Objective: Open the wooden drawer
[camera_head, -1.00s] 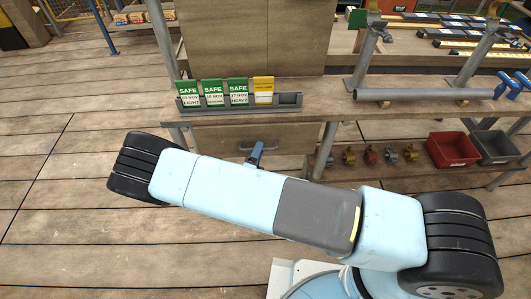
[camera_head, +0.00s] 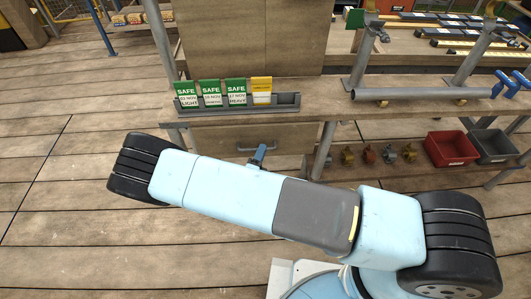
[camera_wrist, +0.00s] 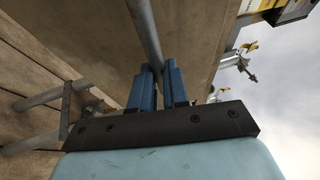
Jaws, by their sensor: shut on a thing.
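The wooden drawer (camera_head: 215,138) is under the workbench top in the head view, behind my arm. Its front is plain wood with a grey bar handle (camera_head: 272,149). My gripper (camera_head: 257,155) is at the handle, with only a bit of its blue fingers showing above my arm. In the wrist view, my gripper's two blue fingers (camera_wrist: 158,80) are shut on the grey handle bar (camera_wrist: 147,35), which runs up between them. My arm hides the lower part of the drawer front. I cannot tell whether the drawer stands out from the bench.
A rack of green and yellow cards (camera_head: 237,103) stands on the bench above the drawer. A grey pipe (camera_head: 420,94) lies to its right. A red bin (camera_head: 451,149) and a grey bin (camera_head: 495,147) sit on the lower shelf. The plank floor (camera_head: 60,220) at left is clear.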

